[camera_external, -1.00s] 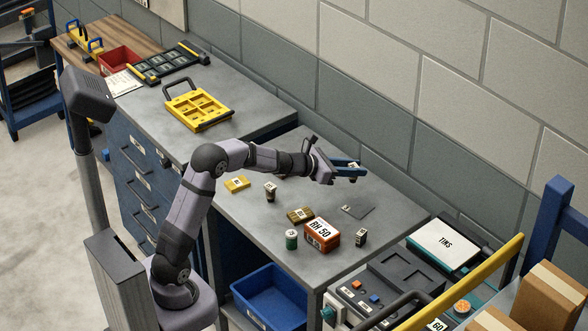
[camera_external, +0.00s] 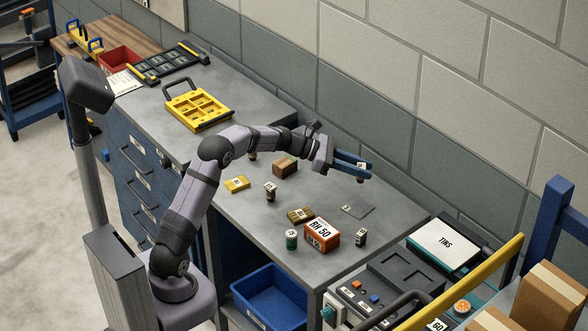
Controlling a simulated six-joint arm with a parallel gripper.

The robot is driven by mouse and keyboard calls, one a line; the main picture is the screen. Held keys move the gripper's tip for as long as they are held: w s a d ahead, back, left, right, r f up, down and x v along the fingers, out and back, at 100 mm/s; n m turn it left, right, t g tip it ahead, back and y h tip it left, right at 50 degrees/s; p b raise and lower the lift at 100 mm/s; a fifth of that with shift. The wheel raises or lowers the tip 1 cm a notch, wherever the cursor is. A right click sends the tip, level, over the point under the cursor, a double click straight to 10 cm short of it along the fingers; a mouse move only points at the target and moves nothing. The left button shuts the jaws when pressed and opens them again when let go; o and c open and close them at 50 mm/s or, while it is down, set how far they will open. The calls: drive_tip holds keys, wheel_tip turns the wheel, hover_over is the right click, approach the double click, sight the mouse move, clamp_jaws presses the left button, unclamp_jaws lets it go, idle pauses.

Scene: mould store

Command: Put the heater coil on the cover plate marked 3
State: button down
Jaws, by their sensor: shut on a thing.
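My gripper (camera_external: 366,171) has blue jaws and is above the right part of the grey bench. It is shut on a small brownish piece with a pale label, which I take to be the heater coil (camera_external: 360,179). The jaws hide much of it, and it hangs clear of the bench. The cover plate marked 3 (camera_external: 365,212) is a thin dark grey plate lying flat on the bench, below and in front of the gripper in the picture. Its small white label is at its left, and nothing rests on it.
A brass block (camera_external: 300,215), another labelled cylinder (camera_external: 270,192), a yellow block (camera_external: 237,184) and a brown block (camera_external: 285,168) lie farther left.

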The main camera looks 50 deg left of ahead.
drive_tip(key=shift+f+p, duration=0.5)
drive_tip(key=shift+f, duration=4.5)
drive_tip(key=shift+f, duration=0.1)
drive_tip(key=shift+f, duration=0.15)
drive_tip(key=c, duration=1.4)
unclamp_jaws()
drive_tip(key=shift+r, duration=0.3)
drive_tip(key=b+v, duration=0.2)
drive_tip(key=v, duration=1)
drive_tip(key=shift+f, duration=0.1)
